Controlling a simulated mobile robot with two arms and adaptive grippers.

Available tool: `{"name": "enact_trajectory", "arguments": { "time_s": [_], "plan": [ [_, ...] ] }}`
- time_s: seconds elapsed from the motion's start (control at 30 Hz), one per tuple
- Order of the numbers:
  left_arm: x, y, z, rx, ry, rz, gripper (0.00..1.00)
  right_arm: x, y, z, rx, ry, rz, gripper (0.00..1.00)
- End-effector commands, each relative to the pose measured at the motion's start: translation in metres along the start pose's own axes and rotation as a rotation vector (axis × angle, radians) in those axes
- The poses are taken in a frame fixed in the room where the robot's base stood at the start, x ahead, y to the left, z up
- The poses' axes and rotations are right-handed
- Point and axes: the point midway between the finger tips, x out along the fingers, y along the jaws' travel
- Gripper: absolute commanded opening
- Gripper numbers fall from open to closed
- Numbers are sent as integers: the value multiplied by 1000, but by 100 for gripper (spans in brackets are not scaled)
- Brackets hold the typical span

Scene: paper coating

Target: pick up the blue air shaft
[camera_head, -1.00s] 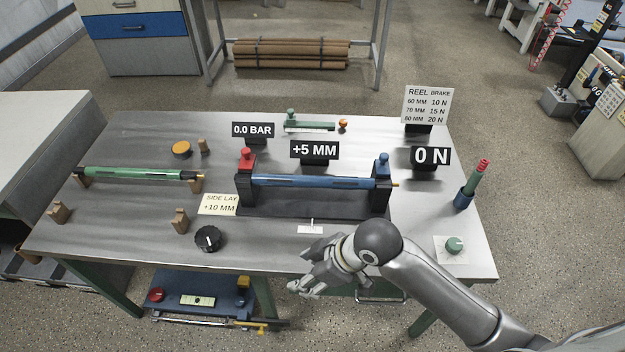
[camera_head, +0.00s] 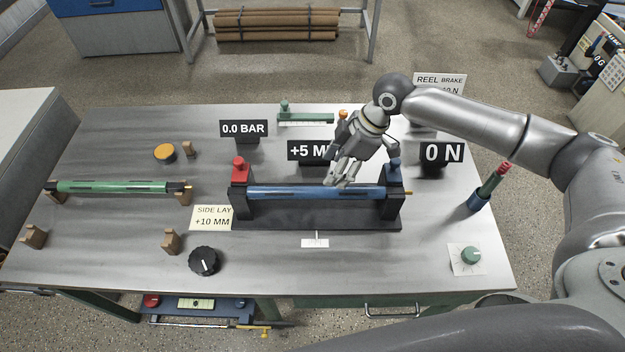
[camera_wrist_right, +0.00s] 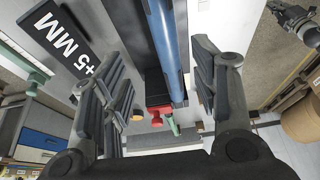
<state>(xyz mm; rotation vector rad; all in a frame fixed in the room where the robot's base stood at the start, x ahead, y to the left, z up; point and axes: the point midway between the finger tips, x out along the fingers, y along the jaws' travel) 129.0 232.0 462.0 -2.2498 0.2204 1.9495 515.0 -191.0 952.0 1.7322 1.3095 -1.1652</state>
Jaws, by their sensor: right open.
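The blue air shaft (camera_head: 300,193) lies level across a black stand, its ends in two black end posts. My right gripper (camera_head: 340,172) is above the right half of the shaft, fingers pointing down. In the right wrist view its fingers are spread (camera_wrist_right: 158,90), with the blue shaft (camera_wrist_right: 165,45) running between their lines. It is open and empty; I cannot tell whether it touches the shaft. My left gripper is not in view.
The "+5 MM" sign (camera_head: 306,150) stands close behind the gripper, with the "0 N" sign (camera_head: 443,153) to the right. A green shaft (camera_head: 115,187) lies on wooden supports at the left. The front middle of the metal table (camera_head: 330,272) is clear.

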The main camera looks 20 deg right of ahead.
Motion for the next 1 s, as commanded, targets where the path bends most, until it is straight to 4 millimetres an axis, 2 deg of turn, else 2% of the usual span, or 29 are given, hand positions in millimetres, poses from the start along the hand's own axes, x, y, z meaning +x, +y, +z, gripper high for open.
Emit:
{"name": "enact_trajectory", "arguments": {
  "time_s": [0.2,0.33,0.43,0.6,0.7,1.0],
  "plan": [
    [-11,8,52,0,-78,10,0,34,-1,-2,-1,0,-2,55],
    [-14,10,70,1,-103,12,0,43,-1,-2,-2,0,-2,55],
    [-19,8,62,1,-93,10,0,50,-1,-4,-1,0,-2,55],
    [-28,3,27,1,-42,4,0,74,-2,-9,-1,-1,-2,55],
    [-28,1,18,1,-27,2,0,87,-1,-8,0,0,-2,55],
    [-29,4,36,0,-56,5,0,95,-1,-7,-1,0,0,55]
  ]
}}
